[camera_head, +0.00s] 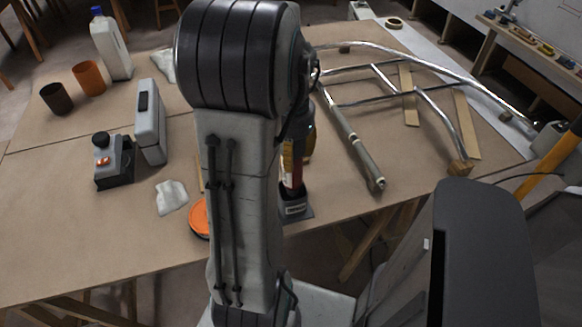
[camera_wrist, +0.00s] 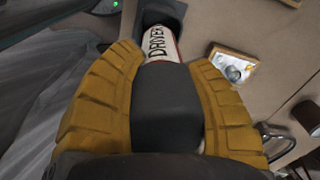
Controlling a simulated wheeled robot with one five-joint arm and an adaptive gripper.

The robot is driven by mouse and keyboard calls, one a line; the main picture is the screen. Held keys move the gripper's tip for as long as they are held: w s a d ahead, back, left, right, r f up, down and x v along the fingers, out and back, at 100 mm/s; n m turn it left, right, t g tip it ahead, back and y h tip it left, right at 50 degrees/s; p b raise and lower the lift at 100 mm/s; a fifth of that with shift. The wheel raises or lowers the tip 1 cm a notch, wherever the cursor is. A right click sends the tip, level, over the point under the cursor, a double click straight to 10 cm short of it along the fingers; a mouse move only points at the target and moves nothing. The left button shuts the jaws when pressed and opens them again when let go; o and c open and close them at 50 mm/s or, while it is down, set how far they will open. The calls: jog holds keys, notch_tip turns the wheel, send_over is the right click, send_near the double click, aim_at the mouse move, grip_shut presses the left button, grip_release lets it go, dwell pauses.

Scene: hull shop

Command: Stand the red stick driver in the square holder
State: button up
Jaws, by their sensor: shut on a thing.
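The red stick driver (camera_head: 297,172) is upright or nearly so in the head view, partly hidden by my arm. In the wrist view its pale barrel marked DRIVER (camera_wrist: 159,44) runs away from my gripper (camera_wrist: 165,72). My gripper's yellow fingers are shut around its dark grip (camera_wrist: 168,108). The square holder (camera_head: 295,207), dark with a pale label, is on the bench directly below the driver. In the wrist view a dark holder part (camera_wrist: 172,10) is at the barrel's far end. I cannot tell how deep the driver is in it.
An orange disc (camera_head: 199,218) and a white cloth (camera_head: 171,197) are left of my arm. A black device (camera_head: 113,165), grey case (camera_head: 150,122), cups and bottle stand farther left. A metal tube frame (camera_head: 375,85) lies right. The front left bench is clear.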

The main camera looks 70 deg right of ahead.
aim_at(292, 182)
jog(key=shift+f+p, duration=0.7)
jog(key=shift+f, duration=1.85)
jog(key=shift+f+b, duration=0.2)
jog(key=shift+b, duration=0.25)
jog(key=o, duration=1.2)
jog(key=shift+r, duration=0.1)
